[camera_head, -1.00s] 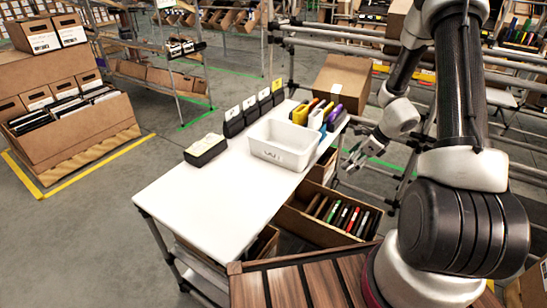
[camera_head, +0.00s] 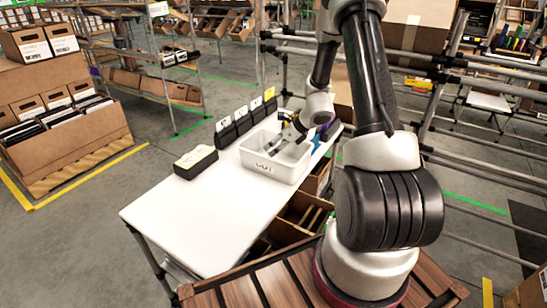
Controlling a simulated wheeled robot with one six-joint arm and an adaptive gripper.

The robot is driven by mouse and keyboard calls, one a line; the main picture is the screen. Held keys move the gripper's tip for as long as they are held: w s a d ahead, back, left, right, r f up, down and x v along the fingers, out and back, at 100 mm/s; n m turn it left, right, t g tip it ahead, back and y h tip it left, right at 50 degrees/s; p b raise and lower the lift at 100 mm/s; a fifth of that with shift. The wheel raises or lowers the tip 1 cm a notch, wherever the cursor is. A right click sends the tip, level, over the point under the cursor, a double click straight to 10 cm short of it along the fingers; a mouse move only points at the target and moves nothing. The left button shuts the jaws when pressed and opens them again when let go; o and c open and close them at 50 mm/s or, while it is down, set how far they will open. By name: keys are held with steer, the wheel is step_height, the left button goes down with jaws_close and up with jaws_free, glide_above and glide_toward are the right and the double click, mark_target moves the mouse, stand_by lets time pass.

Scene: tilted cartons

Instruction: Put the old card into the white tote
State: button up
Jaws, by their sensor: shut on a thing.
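The white tote (camera_head: 268,166) stands near the far end of the white table, with its open top up. My gripper (camera_head: 276,147) is over the tote's opening, pointing down and to the left, with its fingertips at or just inside the rim. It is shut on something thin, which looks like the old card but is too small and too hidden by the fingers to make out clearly. The inside of the tote is partly hidden by my gripper and arm.
Several black holders with white and yellow labels (camera_head: 243,120) line the table's back edge. A black box with a pale yellow top (camera_head: 196,160) lies left of the tote. The table (camera_head: 190,215) is bare toward the front. Cardboard bins (camera_head: 302,212) sit below its right side.

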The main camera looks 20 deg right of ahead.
steer(key=shift+f, duration=2.45)
steer(key=shift+f, duration=0.15)
steer(key=o, duration=0.7)
